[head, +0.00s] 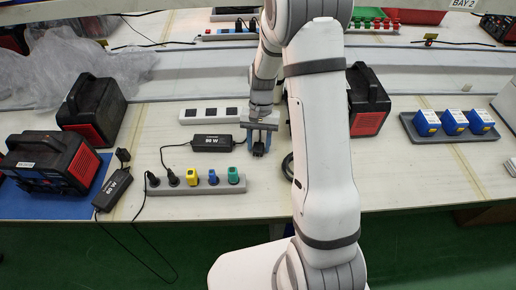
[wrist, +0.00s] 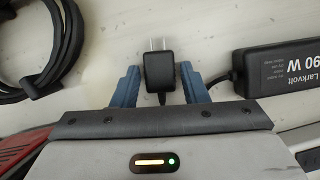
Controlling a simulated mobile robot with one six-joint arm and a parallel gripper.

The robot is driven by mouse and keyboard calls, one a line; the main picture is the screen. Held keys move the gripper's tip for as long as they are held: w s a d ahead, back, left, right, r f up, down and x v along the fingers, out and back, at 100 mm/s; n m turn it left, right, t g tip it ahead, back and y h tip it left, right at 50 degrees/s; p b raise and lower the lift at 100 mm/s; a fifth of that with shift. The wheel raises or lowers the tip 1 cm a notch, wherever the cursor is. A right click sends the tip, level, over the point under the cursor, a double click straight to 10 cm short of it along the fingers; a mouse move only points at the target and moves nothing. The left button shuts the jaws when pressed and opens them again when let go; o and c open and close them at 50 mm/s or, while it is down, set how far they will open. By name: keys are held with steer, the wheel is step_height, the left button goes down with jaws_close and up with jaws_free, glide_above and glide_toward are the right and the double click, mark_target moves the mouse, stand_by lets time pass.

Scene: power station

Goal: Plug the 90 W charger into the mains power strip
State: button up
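The black 90 W charger (head: 211,142) lies on the bench; part of its body shows at the right in the wrist view (wrist: 280,75). Its label reads 90 W. A black two-pin plug (wrist: 159,68) sits between my gripper's blue fingers (wrist: 160,86), prongs pointing up in the picture, with narrow gaps on both sides. My gripper (head: 259,146) is open around it, low over the bench. A grey power strip (head: 215,190) holds two black plugs and yellow, blue and green ones. Behind the charger is a white strip (head: 187,117) with dark square faces. I cannot tell which strip is mains.
A second black charger (head: 112,190) lies at the left by the bench edge. Black-and-red units (head: 50,163) stand at left and right. A tray (head: 408,122) holds three blue blocks. A coiled black cable (wrist: 40,50) lies beside my gripper. Plastic film covers the back left.

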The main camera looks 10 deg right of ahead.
mark_target(259, 145)
steer(key=shift+c, duration=0.3)
steer(key=c, duration=0.7)
steer(key=shift+r+p, duration=2.3)
steer(key=shift+r, duration=0.75)
